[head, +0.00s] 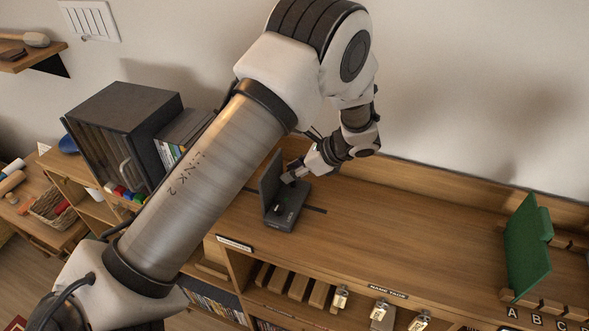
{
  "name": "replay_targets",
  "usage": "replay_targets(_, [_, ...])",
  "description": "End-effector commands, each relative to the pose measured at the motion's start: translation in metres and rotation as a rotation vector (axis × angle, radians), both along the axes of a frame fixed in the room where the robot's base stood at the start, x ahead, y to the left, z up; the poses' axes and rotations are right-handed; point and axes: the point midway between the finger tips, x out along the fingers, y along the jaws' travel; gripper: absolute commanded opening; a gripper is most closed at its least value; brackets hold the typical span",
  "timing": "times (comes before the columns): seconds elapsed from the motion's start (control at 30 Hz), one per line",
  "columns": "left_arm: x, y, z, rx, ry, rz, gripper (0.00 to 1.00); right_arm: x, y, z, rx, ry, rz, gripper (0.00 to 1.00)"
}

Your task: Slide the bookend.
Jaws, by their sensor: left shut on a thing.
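The bookend (285,217) is a dark grey, L-shaped piece with an upright plate and a flat base. It stands upright on the wooden shelf top, near a dark strip or slot in the wood. My left gripper (288,179) reaches down from the back right and is shut on the bookend near its upright plate. The exact contact of the fingertips is small and partly hidden. My left arm crosses the picture from the lower left and hides part of the shelf left of the bookend. My right gripper is not in view.
A black case (125,135) and a row of DVDs (183,137) stand to the left, partly behind my arm. A green panel (525,245) stands at the far right behind letter labels. The shelf top (400,225) between bookend and panel is clear. A wall rises behind.

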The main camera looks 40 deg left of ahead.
Motion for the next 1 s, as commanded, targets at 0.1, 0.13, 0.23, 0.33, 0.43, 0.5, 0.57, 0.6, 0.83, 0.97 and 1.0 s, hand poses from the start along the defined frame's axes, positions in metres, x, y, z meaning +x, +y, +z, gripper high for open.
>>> replay_targets(0.1, [-0.001,0.000,-0.001,-0.002,0.002,0.002,0.00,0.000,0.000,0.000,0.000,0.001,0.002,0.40])
replay_targets(0.13, [-0.001,0.000,-0.001,-0.002,0.002,0.002,0.00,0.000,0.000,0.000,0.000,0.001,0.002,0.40])
replay_targets(0.23, [-0.001,0.000,-0.001,-0.002,0.002,0.002,0.58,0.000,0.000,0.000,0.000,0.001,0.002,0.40])
replay_targets(0.33, [-0.001,0.000,0.000,-0.002,0.001,0.001,0.58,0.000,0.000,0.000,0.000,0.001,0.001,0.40])
replay_targets(0.43, [0.000,0.000,0.000,-0.001,0.000,0.001,0.58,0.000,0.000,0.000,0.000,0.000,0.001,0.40])
replay_targets(0.5, [0.000,0.000,0.000,-0.001,0.000,0.001,0.58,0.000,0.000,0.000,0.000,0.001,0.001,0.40])
replay_targets(0.57, [0.000,-0.001,0.002,-0.001,-0.001,0.001,0.58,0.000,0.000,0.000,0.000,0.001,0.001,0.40])
replay_targets(0.6, [0.001,-0.003,0.004,0.000,-0.002,0.001,0.58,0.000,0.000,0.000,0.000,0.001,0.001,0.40])
replay_targets(0.83, [0.011,-0.036,0.035,0.002,-0.005,-0.001,0.58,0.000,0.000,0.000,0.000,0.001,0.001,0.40])
replay_targets(0.97, [0.017,-0.061,0.058,0.004,-0.003,-0.001,0.58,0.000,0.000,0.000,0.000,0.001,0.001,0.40])
replay_targets(1.0, [0.018,-0.067,0.064,0.003,-0.002,-0.001,0.58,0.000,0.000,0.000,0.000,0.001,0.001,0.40])
